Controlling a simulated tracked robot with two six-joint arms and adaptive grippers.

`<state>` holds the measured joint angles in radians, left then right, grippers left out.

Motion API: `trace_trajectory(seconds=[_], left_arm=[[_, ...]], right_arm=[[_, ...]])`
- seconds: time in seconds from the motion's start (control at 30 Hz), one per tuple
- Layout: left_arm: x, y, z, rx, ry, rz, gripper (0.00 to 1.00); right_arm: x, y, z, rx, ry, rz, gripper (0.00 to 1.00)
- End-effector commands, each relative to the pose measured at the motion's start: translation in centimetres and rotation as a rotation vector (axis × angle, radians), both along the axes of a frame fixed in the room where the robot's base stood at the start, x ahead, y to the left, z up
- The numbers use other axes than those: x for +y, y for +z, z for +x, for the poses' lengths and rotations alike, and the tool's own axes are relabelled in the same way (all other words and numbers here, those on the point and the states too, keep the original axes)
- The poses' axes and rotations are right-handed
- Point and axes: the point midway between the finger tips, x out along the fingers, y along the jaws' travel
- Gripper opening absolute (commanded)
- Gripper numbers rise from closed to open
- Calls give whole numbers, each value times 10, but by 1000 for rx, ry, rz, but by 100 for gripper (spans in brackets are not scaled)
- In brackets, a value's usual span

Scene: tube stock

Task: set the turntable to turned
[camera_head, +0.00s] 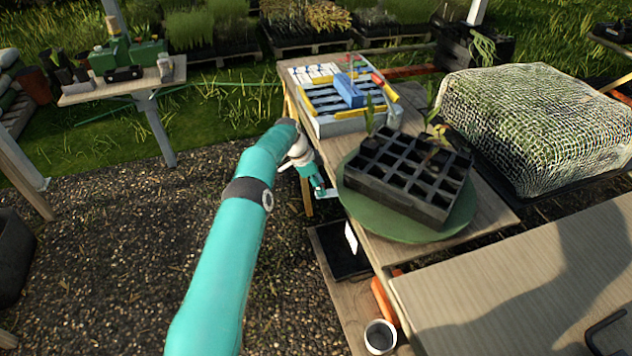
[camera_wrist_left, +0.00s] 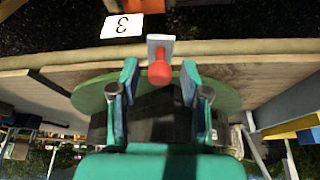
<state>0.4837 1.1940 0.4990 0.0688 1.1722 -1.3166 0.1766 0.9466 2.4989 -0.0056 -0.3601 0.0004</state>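The turntable (camera_head: 452,222) is a green round disc on the wooden bench. A black cell tray (camera_head: 400,207) with a few seedlings sits on it, set at an angle. In the left wrist view the disc (camera_wrist_left: 90,95) shows behind my fingers. A red knob (camera_wrist_left: 160,72) on a grey bracket (camera_wrist_left: 160,43) stands at the bench edge. My left gripper (camera_head: 326,191) is at the left edge of the turntable. In the wrist view its fingers (camera_wrist_left: 159,68) are open on either side of the red knob; contact cannot be told. My right gripper is not in view.
A grey tray with a blue block (camera_head: 349,90) and yellow strips lies farther back on the bench. A net-covered mound (camera_head: 540,120) stands to the right. A metal cup (camera_head: 380,337) is below at the front. A white card (camera_wrist_left: 122,26) marked 3 is near the knob.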

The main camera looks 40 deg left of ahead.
Motion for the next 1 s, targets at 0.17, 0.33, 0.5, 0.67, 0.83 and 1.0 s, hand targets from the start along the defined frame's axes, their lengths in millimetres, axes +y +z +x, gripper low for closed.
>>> trace_trajectory(seconds=[0.17,0.33,0.5,0.67,0.83,1.0], left_arm=[[0,1,1,-3,1,-1,48],[1,5,0,-6,2,-1,48],[6,22,-4,-7,3,0,48],[14,50,-12,-7,3,0,48],[23,81,-21,-6,3,1,48],[29,102,-27,-4,2,0,48]], right_arm=[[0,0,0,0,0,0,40],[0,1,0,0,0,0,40],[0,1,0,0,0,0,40],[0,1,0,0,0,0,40],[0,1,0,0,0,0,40],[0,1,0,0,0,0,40]])
